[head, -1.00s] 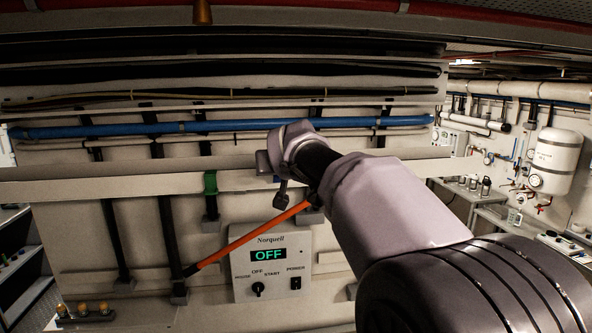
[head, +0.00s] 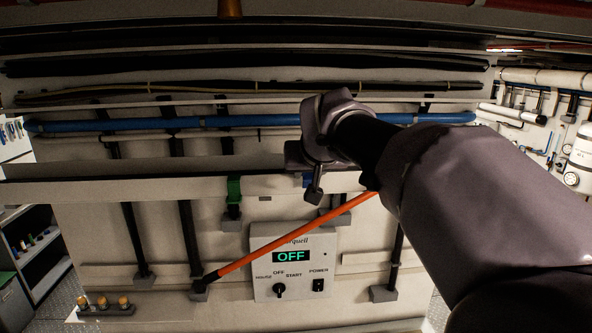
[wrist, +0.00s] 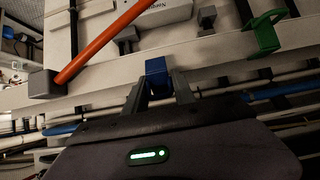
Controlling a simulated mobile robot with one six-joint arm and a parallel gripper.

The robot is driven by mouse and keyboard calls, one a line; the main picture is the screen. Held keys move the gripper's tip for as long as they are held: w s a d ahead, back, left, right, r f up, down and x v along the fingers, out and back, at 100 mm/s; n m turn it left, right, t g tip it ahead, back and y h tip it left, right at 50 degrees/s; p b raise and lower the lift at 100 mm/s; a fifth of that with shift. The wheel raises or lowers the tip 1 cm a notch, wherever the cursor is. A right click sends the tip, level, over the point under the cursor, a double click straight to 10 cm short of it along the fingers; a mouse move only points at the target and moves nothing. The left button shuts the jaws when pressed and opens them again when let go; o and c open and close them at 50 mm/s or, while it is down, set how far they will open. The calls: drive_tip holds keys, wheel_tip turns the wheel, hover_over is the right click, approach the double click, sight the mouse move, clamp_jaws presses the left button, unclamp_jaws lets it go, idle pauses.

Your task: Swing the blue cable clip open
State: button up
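The blue cable clip (wrist: 156,70) shows in the wrist view as a small blue block on the pale rail, right at my fingertips. In the head view only a sliver of it (head: 308,180) shows behind my gripper (head: 309,160). In the wrist view my gripper's (wrist: 160,84) two dark fingers stand apart on either side of the clip's near end. The gap between them is open. I cannot tell whether either finger touches the clip.
A green clip (head: 234,192) sits on the rail to the left. An orange bar (head: 290,240) slants across in front of the Norquell control box (head: 293,265), which reads OFF. A blue pipe (head: 90,125) and black cables run above the rail.

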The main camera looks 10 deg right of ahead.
drive_tip(key=shift+o, duration=1.1)
drive_tip(key=shift+w+f, duration=0.1)
drive_tip(key=shift+f, duration=0.2)
drive_tip(key=shift+w+d, duration=0.15)
drive_tip(key=shift+w, duration=0.1)
drive_tip(key=b+v, duration=0.2)
drive_tip(key=v, duration=1)
